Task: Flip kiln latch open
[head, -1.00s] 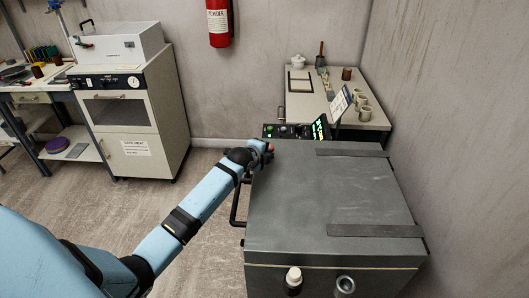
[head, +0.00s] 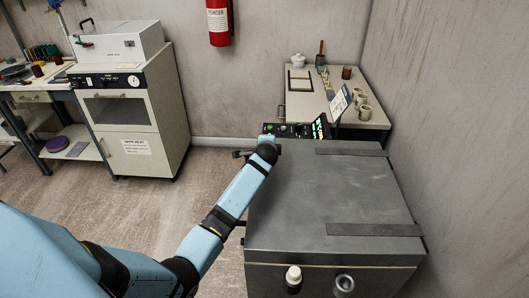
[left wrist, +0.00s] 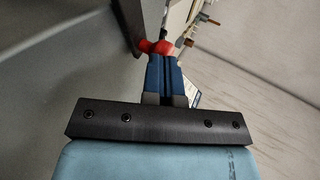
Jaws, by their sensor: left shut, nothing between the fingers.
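The kiln (head: 325,195) is the large grey box at the right of the head view, its lid down. My left arm reaches along its left side to the far left corner. In the left wrist view, my left gripper (left wrist: 162,62) is shut and empty, its blue fingers together. A red rounded piece (left wrist: 161,46), perhaps the latch knob, shows just beyond the fingertips; I cannot tell whether they touch it. In the head view my forearm hides the fingertips and this red piece. My right gripper is not in view.
A lit control panel (head: 290,130) stands behind the kiln. A bench (head: 318,108) with cups is beyond it. A wall closes the right side. A pale oven cabinet (head: 125,115) stands back left. Open floor (head: 130,205) lies left of the kiln.

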